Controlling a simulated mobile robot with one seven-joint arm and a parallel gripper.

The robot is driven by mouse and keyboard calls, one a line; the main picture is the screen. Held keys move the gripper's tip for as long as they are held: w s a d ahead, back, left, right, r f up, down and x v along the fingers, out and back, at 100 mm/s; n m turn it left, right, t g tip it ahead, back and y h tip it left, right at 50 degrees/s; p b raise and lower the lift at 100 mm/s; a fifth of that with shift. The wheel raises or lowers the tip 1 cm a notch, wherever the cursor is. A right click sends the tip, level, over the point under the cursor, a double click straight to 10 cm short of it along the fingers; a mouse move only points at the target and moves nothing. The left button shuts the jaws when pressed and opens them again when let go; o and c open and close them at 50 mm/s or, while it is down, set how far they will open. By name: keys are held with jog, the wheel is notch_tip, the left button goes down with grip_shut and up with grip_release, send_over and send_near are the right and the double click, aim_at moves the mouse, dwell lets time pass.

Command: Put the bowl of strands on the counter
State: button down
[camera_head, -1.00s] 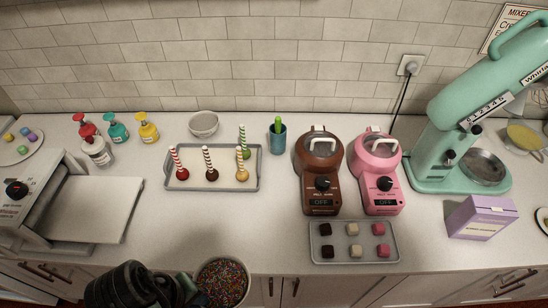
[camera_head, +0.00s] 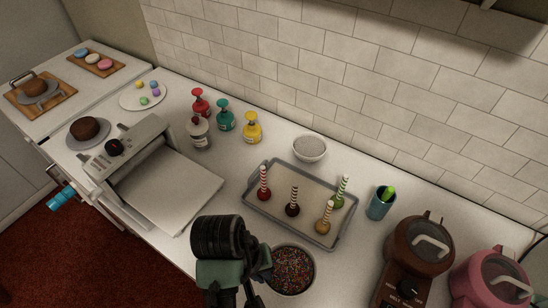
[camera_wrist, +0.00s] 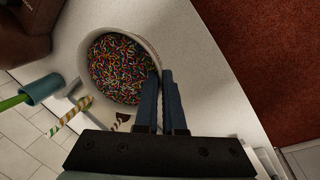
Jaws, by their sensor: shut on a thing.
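The bowl (camera_head: 311,280), light-walled and full of many-coloured strands (camera_head: 291,268), is at the lower middle of the head view. My gripper (camera_head: 262,274) is shut on its left rim. In the wrist view the fingers (camera_wrist: 160,104) pinch the right wall of the bowl (camera_wrist: 149,52), which looks upright. The white counter (camera_head: 232,170) shows behind and around the bowl in the head view. I cannot tell whether the bowl's base touches the counter; its underside is hidden.
A tray (camera_head: 252,212) with several striped-stick pops lies behind the bowl. A sheeter-like machine (camera_head: 170,190) stands left. A brown melter (camera_head: 415,245) and pink melter (camera_head: 490,280) stand right. A teal cup (camera_head: 380,205) and grey bowl (camera_head: 310,148) stand further back.

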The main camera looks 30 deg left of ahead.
jog(key=x, duration=0.2)
jog(key=s+a+x, duration=0.1)
jog(key=x, duration=0.5)
jog(key=shift+f+p, duration=0.3)
jog(key=shift+p, duration=0.1)
jog(key=c, duration=1)
grip_release()
jog(key=shift+s+f, duration=0.1)
jog(key=shift+p+v, duration=1)
jog(key=shift+v, duration=5.15)
jog(key=shift+a, duration=0.1)
